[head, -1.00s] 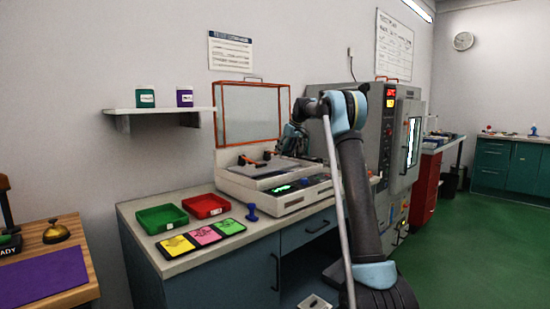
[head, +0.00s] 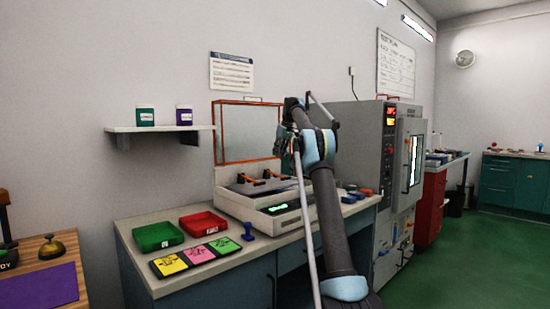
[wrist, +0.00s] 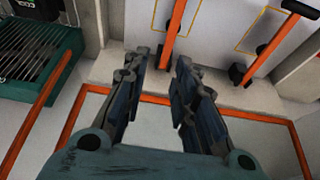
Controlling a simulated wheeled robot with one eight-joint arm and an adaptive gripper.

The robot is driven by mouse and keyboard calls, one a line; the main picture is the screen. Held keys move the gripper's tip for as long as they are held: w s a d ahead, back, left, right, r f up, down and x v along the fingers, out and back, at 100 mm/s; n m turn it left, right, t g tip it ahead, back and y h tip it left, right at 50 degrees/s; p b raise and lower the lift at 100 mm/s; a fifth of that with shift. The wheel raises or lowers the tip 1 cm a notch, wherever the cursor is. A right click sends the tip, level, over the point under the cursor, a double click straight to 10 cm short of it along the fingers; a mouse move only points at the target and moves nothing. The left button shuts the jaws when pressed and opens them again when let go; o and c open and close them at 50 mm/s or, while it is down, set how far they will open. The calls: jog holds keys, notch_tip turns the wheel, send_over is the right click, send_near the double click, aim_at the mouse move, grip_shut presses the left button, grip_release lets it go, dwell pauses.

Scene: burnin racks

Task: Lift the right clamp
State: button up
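The test station on the bench has two clamps with orange handles and black ends. In the head view the left clamp (head: 243,179) and the right clamp (head: 269,174) stand on its top plate, the right one closer to my gripper (head: 286,152). In the wrist view two orange levers show beyond my fingertips, one near the middle (wrist: 173,30) and one at the right (wrist: 275,42). I cannot tell for sure which of these is the right clamp.
The raised orange-framed lid (head: 248,133) stands behind the station, and its orange frame (wrist: 145,97) crosses under my fingers. A grey cabinet (head: 360,140) stands to the right. Green (head: 157,237) and red (head: 203,224) trays are at the left.

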jog(key=o, duration=0.4)
jog(key=shift+a, duration=0.65)
jog(key=o, duration=0.7)
jog(key=shift+a, duration=0.25)
jog(key=shift+s, duration=0.1)
jog(key=s+d+r, duration=0.4)
jog(key=s+d, duration=0.4)
jog(key=s, duration=0.2)
jog(key=shift+s+d+r, duration=0.25)
jog(key=shift+d, duration=0.15)
jog(key=shift+s, duration=0.1)
